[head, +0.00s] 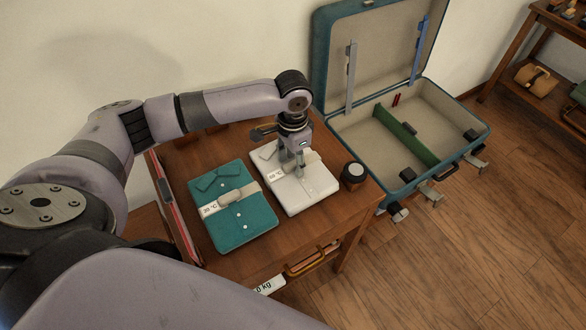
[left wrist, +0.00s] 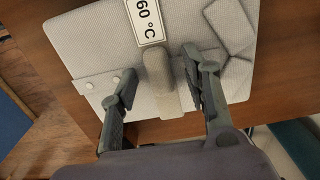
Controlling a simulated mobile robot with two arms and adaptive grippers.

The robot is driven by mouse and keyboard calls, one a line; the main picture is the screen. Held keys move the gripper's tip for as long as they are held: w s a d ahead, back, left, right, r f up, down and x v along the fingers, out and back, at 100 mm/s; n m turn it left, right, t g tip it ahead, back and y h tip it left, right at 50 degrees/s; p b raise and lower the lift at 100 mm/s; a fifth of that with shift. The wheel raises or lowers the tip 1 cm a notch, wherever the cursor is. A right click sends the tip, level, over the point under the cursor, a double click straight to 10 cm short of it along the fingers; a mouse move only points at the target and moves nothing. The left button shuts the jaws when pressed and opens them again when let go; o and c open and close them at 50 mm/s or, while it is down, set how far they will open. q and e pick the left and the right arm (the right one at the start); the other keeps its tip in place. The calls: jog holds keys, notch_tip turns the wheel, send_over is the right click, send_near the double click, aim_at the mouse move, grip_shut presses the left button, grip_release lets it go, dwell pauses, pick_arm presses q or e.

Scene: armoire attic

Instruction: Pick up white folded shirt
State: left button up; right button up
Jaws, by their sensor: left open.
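The white folded shirt (head: 308,194) lies flat on the wooden table, right of a teal folded shirt (head: 243,224). In the left wrist view the white shirt (left wrist: 185,28) fills the upper middle, with a label reading 60 °C and a raised pale band or handle (left wrist: 158,75) across its middle. My left gripper (head: 298,172) is over the white shirt, pointing down. In the left wrist view its two fingers (left wrist: 158,85) are spread apart, one on each side of the raised handle. I cannot tell whether they touch the shirt. My right gripper is not in view.
The wooden table (head: 270,259) also bears a small dark jar (head: 353,176) close to the white shirt's right edge. An open teal suitcase (head: 455,137) with a green divider (head: 405,138) stands behind to the right. A shelf (head: 510,45) with bags is at the far right.

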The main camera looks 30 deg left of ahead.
pick_arm(q)
jog(key=shift+c, duration=0.5)
grip_shut()
dwell(0.3)
